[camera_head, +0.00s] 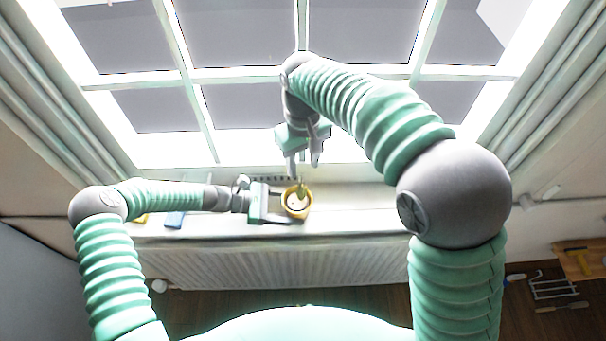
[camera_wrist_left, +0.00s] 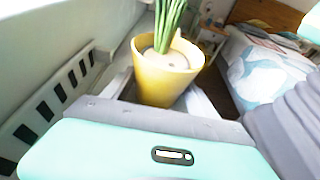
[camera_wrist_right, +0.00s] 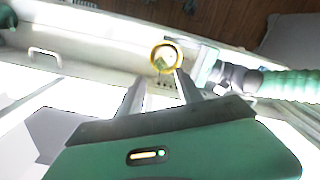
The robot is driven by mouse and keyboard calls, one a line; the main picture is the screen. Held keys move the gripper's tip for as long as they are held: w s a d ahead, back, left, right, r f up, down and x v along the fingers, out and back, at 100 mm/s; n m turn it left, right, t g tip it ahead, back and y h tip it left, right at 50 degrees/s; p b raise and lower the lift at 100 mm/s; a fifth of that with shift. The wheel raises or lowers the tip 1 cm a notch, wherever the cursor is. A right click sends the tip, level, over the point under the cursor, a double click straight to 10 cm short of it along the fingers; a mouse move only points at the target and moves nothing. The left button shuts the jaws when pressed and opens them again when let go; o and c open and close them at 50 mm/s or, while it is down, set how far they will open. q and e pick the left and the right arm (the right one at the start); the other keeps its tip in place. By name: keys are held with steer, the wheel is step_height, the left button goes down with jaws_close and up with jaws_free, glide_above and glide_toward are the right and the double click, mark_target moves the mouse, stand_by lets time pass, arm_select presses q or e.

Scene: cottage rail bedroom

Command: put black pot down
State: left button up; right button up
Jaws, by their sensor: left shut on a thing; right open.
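A yellow pot (camera_head: 308,208) with a green plant is at the window sill; no black pot shows. My left gripper (camera_head: 297,206) is shut on the yellow pot, with its fingers on either side. The pot looks upright in the left wrist view (camera_wrist_left: 165,80), with green stems rising from pale soil. I cannot tell whether its base touches the sill. My right gripper (camera_head: 303,166) is open and empty, just above and beyond the pot on the window side. The right wrist view shows the pot (camera_wrist_right: 176,48) just past the fingertips.
The white sill (camera_head: 355,208) is bare to the right of the pot. A small blue item (camera_head: 175,219) and a yellow one (camera_head: 141,218) lie on its left. A radiator (camera_head: 250,266) is below, the window (camera_head: 245,105) behind. A bed (camera_wrist_left: 262,65) shows in the left wrist view.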

arm_select(q)
steer(key=shift+d, duration=0.1)
steer(key=o, duration=0.8)
steer(key=shift+a, duration=0.2)
steer(key=shift+o, duration=1.2)
steer(key=shift+d, duration=0.1)
arm_select(e)
steer(key=s+d+f+m+t, duration=0.1)
steer(key=s+d+f+m, duration=0.1)
steer(key=s+d+f, duration=0.2)
steer(key=s+d+f+m+t, duration=0.1)
steer(key=s+d+f+m, duration=0.2)
steer(key=s+d, duration=0.8)
steer(key=d+f, duration=0.2)
steer(key=d, duration=0.1)
steer(key=shift+f+t, duration=0.2)
steer(key=shift+t, duration=0.1)
steer(key=shift+d, duration=0.1)
